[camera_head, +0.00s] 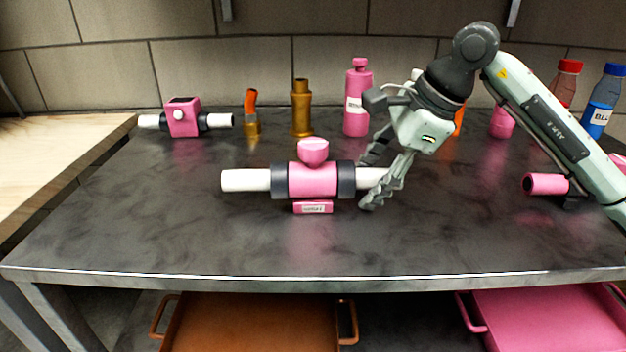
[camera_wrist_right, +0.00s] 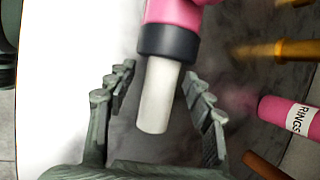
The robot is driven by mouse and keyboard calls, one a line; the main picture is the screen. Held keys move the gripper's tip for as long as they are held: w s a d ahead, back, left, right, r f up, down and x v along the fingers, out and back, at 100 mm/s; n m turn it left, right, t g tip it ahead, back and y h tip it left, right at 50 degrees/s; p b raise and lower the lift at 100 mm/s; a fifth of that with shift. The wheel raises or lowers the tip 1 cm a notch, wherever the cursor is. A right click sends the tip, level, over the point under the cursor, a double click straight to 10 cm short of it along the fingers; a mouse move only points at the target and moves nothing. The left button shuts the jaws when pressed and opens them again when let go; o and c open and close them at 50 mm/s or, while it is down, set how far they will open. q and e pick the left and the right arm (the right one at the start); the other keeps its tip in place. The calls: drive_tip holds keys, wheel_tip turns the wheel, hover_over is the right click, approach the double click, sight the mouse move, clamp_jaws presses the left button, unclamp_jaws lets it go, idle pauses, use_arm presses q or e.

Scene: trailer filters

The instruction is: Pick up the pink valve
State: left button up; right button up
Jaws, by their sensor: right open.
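The pink valve (camera_head: 313,180) lies on the dark table in the middle of the head view. It has a pink body, a pink knob on top, dark rings at both sides and white pipe ends. My right gripper (camera_head: 372,185) is open at its right pipe end, with the fingers on either side of it. In the right wrist view the white pipe end (camera_wrist_right: 158,95) lies between the open fingers (camera_wrist_right: 162,95), apart from both. The valve's pink body is cut off by the top edge there. My left gripper is not in view.
A small pink label block (camera_head: 313,208) sits in front of the valve. Behind stand a pink bottle (camera_head: 357,105), a brass fitting (camera_head: 301,108), an orange-topped fitting (camera_head: 251,115) and another pink pipe piece (camera_head: 183,118). The table's front is clear.

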clamp_jaws()
drive_tip(key=shift+r, duration=0.1)
idle(0.4)
drive_tip(key=shift+r, duration=0.65)
wheel_tip(320, 180, up, 3)
drive_tip(key=s+a+r, duration=0.4)
drive_tip(key=a+r, duration=0.2)
drive_tip(key=a, duration=0.5)
drive_tip(key=shift+s+r, duration=0.2)
drive_tip(key=shift+r, duration=0.1)
drive_tip(key=shift+w+d+b, duration=0.2)
drive_tip(key=shift+w+d, duration=0.55)
drive_tip(key=shift+d, duration=1.1)
drive_tip(key=shift+w+d+b, duration=0.15)
drive_tip(key=shift+w+d, duration=0.55)
drive_tip(key=shift+d, duration=1.1)
drive_tip(key=shift+w+d+b, duration=0.2)
drive_tip(key=shift+w+d, duration=0.55)
drive_tip(key=shift+d, duration=1.1)
